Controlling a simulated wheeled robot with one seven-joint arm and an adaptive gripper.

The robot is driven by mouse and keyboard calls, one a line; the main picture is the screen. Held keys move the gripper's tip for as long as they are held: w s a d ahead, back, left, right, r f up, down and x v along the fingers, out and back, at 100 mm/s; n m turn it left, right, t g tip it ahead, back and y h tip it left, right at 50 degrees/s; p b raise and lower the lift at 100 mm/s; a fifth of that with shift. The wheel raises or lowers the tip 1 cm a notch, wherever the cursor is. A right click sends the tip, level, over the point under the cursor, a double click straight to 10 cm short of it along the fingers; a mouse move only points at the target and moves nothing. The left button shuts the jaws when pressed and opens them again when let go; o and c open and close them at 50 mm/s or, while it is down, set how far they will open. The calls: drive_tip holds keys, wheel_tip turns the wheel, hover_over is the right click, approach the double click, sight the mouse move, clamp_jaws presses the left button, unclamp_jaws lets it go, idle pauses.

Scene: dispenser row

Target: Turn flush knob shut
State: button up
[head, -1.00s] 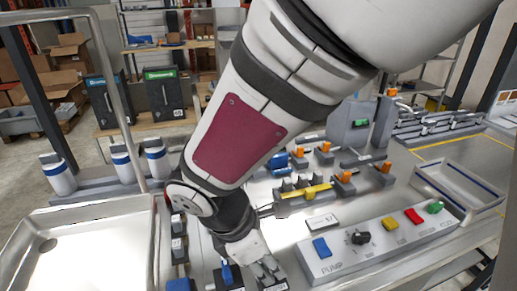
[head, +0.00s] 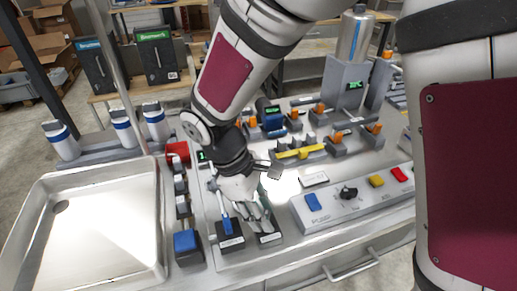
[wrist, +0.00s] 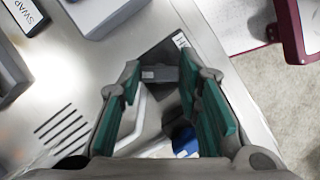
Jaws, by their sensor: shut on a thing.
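My gripper (head: 262,222) reaches down over a small black block (head: 269,239) with a white label at the front of the grey panel. In the wrist view, my gripper (wrist: 163,82) has its green-padded fingers on either side of a small grey piece (wrist: 160,74). It is shut on this piece, which seems to be the knob on that block. The label is too small to read, so I cannot confirm it says flush. The fingers hide most of the knob in the head view, and its turn angle cannot be told.
A similar black block with a blue lever (head: 228,226) stands close left of my gripper. The pump panel (head: 350,200), with a black knob and coloured buttons, lies to the right. A steel tray (head: 150,245) is on the left. Yellow-handled hardware (head: 300,152) stands behind.

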drive_tip(key=m+g+p, duration=0.1)
drive_tip(key=m, duration=0.2)
drive_tip(key=m+g+y+p, duration=0.1)
drive_tip(key=m, duration=0.1)
drive_tip(key=shift+d+m, duration=0.1)
drive_tip(key=shift+m, duration=0.3)
drive_tip(key=m+y+p, duration=0.1)
drive_tip(key=m, duration=0.1)
drive_tip(key=m+g+y, duration=0.1)
drive_tip(key=m, duration=0.1)
drive_tip(key=shift+w+d+m+p, duration=0.1)
drive_tip(key=shift+w+m+p, duration=0.05)
drive_tip(key=shift+m+p, duration=0.25)
drive_tip(key=shift+m, duration=0.3)
drive_tip(key=o, duration=1.1)
drive_tip(key=shift+o, duration=0.2)
drive_tip(key=v, duration=1.2)
